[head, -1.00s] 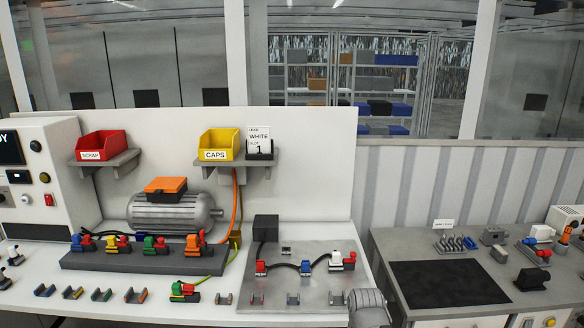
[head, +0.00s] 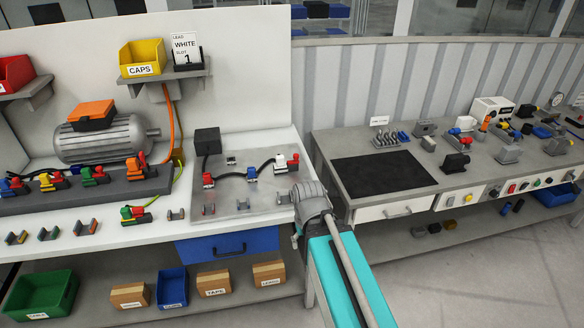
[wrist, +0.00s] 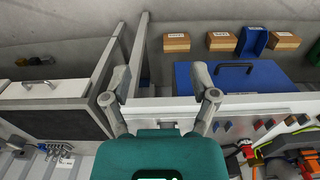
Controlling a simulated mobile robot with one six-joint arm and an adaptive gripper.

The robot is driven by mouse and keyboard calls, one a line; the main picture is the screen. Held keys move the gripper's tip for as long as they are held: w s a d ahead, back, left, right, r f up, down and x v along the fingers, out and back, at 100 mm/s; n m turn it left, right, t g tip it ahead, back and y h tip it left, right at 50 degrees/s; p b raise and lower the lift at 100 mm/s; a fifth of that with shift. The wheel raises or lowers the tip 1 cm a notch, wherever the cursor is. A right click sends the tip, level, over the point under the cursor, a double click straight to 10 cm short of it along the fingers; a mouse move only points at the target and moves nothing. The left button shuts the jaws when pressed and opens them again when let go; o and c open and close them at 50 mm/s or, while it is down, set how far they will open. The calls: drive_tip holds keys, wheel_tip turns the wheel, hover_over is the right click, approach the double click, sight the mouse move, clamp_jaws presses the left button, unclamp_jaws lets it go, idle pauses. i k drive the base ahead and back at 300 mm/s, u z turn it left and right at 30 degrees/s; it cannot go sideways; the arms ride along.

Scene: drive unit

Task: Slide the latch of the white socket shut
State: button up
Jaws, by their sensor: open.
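The white socket (head: 281,167) stands at the right end of the grey plate (head: 231,203) in the head view, with a red latch part (head: 293,160) on its right side. Its exact latch position is too small to tell. A dark cable runs from it to the blue piece (head: 251,173). My gripper (wrist: 160,75) is open and empty in the wrist view, its two fingers wide apart above the bench edge and the gap between benches.
A motor (head: 100,140) and a row of coloured connectors stand left on the white bench. A yellow caps bin (head: 142,62) and a white lead card (head: 185,47) sit on a shelf above. A blue drawer (head: 227,246) is below. A second bench with a black mat (head: 384,172) stands right.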

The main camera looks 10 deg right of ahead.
sight(296, 156)
drive_tip(key=z, duration=1.15)
drive_tip(key=i, duration=0.7)
drive_tip(key=u, duration=1.15)
